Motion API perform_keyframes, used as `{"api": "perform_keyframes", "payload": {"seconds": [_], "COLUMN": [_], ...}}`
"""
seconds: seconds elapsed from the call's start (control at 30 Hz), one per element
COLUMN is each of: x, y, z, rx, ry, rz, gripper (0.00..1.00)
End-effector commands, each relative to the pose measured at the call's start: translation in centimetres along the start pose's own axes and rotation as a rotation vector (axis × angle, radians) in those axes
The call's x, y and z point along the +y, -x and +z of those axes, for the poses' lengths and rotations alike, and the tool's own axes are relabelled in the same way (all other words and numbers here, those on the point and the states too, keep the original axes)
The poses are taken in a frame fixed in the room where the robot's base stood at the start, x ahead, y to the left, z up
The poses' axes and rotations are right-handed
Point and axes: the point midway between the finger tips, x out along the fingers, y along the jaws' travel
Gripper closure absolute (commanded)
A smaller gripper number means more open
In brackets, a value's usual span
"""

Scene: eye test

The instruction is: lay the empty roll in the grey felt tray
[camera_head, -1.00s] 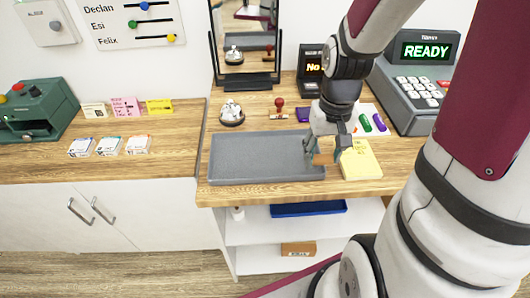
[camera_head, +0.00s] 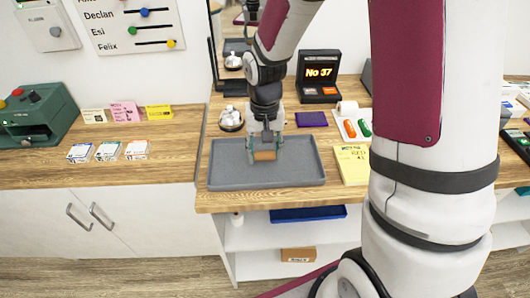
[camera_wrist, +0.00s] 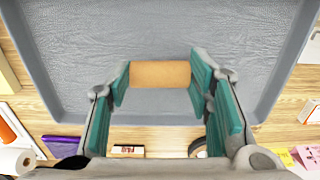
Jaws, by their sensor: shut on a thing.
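The empty roll is a short brown cardboard tube (camera_head: 264,155), held level between my fingers; it also shows in the wrist view (camera_wrist: 160,74). My gripper (camera_head: 264,147) is shut on its two ends, with a teal-padded finger at each end in the wrist view (camera_wrist: 160,78). The grey felt tray (camera_head: 225,172) lies on the wooden counter, and it fills much of the wrist view (camera_wrist: 200,28). The gripper and roll are over the middle of the tray, inside its rim. I cannot tell whether the roll touches the tray floor.
A yellow pad (camera_head: 351,165) lies right of the tray. Behind the tray are a bell (camera_head: 230,119), a purple pad (camera_head: 311,119) and a number display (camera_head: 318,77). A white paper roll (camera_head: 347,107) stands by a white tray with coloured items. The grey tray is otherwise empty.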

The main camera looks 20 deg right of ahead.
Motion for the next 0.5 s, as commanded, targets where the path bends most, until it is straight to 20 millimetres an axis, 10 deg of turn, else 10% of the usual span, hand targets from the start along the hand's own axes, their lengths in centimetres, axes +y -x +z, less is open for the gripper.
{"api": "perform_keyframes", "payload": {"seconds": [0.47, 0.5], "x": [0.02, 0.04], "y": [-1.52, -1.44], "z": [0.02, 0.03], "rx": [-0.001, 0.0], "ry": [0.0, 0.0], "rz": [0.0, 0.0], "gripper": [0.63, 0.44]}}
